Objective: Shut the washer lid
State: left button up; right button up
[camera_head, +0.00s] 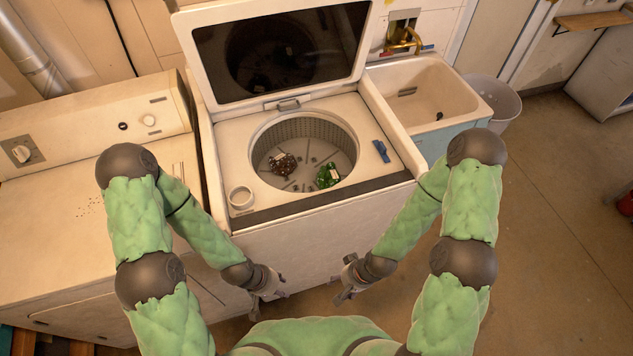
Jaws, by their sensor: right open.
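The white washer (300,243) stands straight ahead with its lid (195,42) raised, leaning back behind the tub opening. The lid has a dark glass panel (281,50). The round drum (310,172) is uncovered and holds a brown item (283,164) and a green item (327,176). My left gripper (282,293) is low in front of the washer, apart from the lid; its fingers are too small to read. My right gripper (338,296) is open and empty, also low in front of the washer and away from the lid.
A dryer (75,220) stands at the left of the washer, and a utility sink (425,88) at its right. A blue object (381,151) and a round cup-like part (241,197) are on the washer top. A pale bin (497,100) stands beyond the sink.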

aim_at(237, 53)
jog(key=k+j+z, duration=0.1)
jog(key=j+z, duration=0.25)
jog(key=k+j+z, duration=0.15)
jog(key=j+z, duration=0.25)
jog(key=k+j+z, duration=0.2)
jog(key=z, duration=0.15)
jog(key=j, duration=0.1)
